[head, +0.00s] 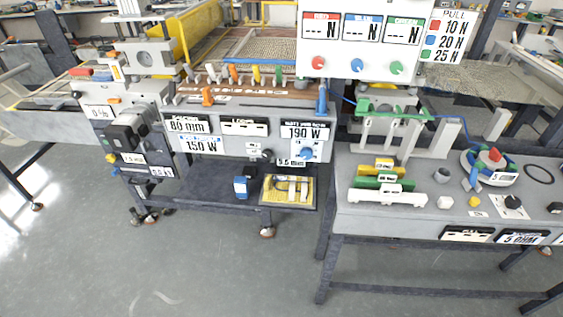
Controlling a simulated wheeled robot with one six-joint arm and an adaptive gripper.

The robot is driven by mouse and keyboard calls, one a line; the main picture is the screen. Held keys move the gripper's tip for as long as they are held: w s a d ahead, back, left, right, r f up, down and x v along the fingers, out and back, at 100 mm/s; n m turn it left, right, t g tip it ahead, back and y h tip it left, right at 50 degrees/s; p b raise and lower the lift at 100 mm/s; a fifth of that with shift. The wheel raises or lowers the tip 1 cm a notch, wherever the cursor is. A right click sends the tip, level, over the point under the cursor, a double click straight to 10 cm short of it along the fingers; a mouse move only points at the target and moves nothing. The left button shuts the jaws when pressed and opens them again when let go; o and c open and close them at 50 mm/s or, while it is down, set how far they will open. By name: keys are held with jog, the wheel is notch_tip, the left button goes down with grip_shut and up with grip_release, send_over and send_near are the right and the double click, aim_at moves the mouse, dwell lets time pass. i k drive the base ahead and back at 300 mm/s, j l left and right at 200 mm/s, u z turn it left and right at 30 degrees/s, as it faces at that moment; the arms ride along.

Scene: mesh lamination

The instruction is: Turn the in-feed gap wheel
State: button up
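No wheel is clearly marked as the in-feed gap wheel at this size. A small dark round knob (267,155) sits on the front of the middle machine (215,147), beside a label reading about 5.5 mm (290,162). A blue knob (306,153) is right of it, under a 190 W display (307,132). At the machine's left end is a black boxy unit (127,132) with small labels below it, one seeming to end in mm (132,159). My gripper is not in view, so its state and place are hidden.
A right-hand bench (370,218) carries coloured clamps, a round blue-and-white device (490,165) and knobs. A white panel (360,65) with N readouts stands above. A low shelf (210,185) holds a blue item and a yellow tray (287,205). The grey floor (210,260) in front is clear.

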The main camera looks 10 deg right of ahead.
aim_at(111, 157)
jog(key=i+j, duration=0.3)
jog(key=j, duration=0.25)
jog(key=i+j, duration=0.3)
jog(key=j, duration=0.2)
jog(key=i+j, duration=0.3)
jog(key=j, duration=0.25)
jog(key=i+j, duration=0.3)
jog(key=j, duration=0.25)
jog(key=i+j, duration=0.3)
jog(key=j, duration=0.2)
jog(key=i+j+u, duration=0.1)
jog(key=i+j, duration=0.2)
jog(key=j, duration=0.25)
jog(key=i+j, duration=0.3)
jog(key=j, duration=0.2)
jog(key=i+j, duration=0.3)
jog(key=j, duration=0.25)
